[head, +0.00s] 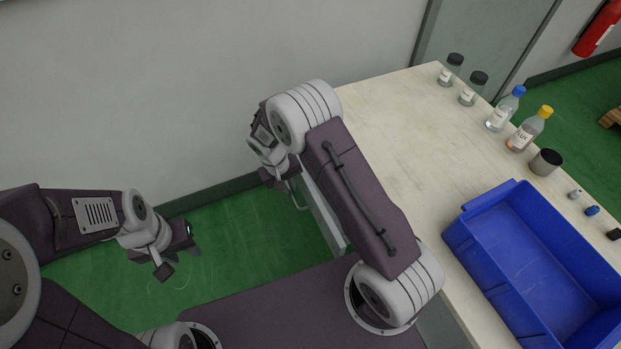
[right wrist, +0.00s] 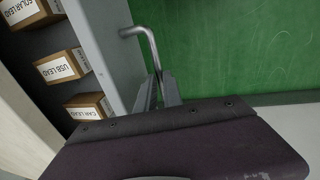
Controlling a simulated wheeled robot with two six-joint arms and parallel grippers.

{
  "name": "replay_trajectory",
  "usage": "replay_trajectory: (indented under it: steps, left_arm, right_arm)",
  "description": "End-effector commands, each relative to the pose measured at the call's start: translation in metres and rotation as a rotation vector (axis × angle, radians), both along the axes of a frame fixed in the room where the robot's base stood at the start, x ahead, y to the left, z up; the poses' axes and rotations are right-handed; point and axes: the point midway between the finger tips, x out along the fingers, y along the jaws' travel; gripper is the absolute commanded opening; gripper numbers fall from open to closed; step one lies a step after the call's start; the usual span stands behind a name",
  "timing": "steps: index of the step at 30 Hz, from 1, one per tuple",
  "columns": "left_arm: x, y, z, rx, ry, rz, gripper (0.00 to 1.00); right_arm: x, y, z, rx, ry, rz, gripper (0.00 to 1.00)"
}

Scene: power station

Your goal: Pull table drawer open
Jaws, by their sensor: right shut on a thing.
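The table (head: 395,120) stands at the right of the head view. Its drawer's grey front (right wrist: 105,40) shows in the right wrist view with a bent metal handle (right wrist: 148,45). The drawer stands partly open, with labelled boxes visible behind the front. My right gripper (right wrist: 158,92) is shut on the handle. In the head view my right arm hides most of the drawer, and a bit of handle (head: 299,196) shows beside the gripper. My left gripper (head: 181,254) is open and empty over the green floor, away from the table.
Boxes marked USB LEAD (right wrist: 62,67) and CAN LEAD (right wrist: 88,105) lie in the drawer, with another above. A blue bin (head: 545,265), several bottles (head: 503,108) and a dark cup (head: 546,162) stand on the table. A wall (head: 200,80) runs behind; green floor is free at left.

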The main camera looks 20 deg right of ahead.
Motion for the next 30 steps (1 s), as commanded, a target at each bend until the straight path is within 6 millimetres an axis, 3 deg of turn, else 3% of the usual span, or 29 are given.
replay_trajectory:
  steps: [6,12,29,30]
  left_arm:
    - [0.000,0.000,0.001,0.000,0.000,0.000,0.36]
    - [0.000,0.000,0.002,0.000,0.000,0.000,0.36]
    - [0.000,0.000,0.002,0.000,0.000,0.000,0.36]
    - [0.000,0.000,0.002,0.000,0.000,0.000,0.36]
  right_arm:
    - [-0.002,0.042,0.000,0.001,-0.002,0.004,0.00]
    - [-0.004,0.063,0.000,0.001,-0.003,0.001,0.00]
    - [-0.004,0.073,0.001,0.001,-0.003,0.000,0.00]
    - [-0.004,0.073,0.001,0.001,-0.003,0.000,0.19]
